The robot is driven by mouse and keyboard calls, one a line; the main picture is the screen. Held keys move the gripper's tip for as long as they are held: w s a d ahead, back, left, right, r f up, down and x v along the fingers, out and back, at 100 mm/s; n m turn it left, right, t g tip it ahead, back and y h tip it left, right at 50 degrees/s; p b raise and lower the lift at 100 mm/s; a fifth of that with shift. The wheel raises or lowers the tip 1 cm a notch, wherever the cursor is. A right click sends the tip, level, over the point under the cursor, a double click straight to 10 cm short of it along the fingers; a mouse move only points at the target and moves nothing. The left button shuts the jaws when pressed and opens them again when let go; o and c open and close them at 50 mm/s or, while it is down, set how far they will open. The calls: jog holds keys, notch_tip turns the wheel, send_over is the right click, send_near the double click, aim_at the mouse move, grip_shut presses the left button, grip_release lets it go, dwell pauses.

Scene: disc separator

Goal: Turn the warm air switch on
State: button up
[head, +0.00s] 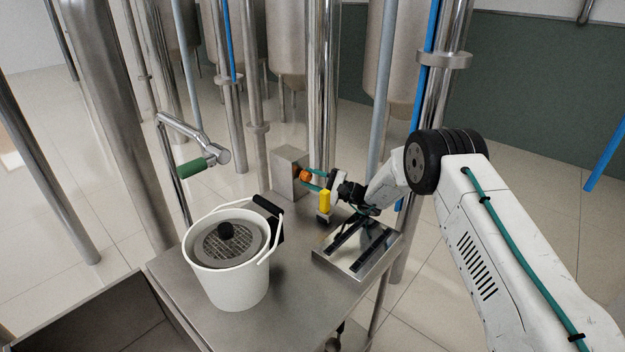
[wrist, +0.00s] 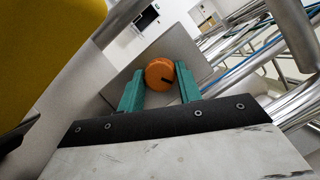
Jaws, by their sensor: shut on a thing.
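The switch is an orange round knob (head: 302,175) on the front of a grey metal box (head: 287,172) at the back of the steel table. In the wrist view the knob (wrist: 159,73) shows a short dark mark at its lower right. My gripper (head: 311,179) has teal fingers, one on each side of the knob. In the wrist view my gripper (wrist: 160,88) is shut on the knob, which sits between the fingertips. The box's face (wrist: 190,45) lies right behind it. No label is readable, so the switch's setting cannot be told.
A yellow block-like thing (head: 324,201) stands close below my gripper and fills the wrist view's upper left (wrist: 45,50). A white bucket (head: 228,285) holding a round grille is at the table's front left. A metal frame (head: 358,250) sits on the right. Steel pipes stand behind.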

jog(key=shift+f, duration=0.1)
jog(key=o, duration=1)
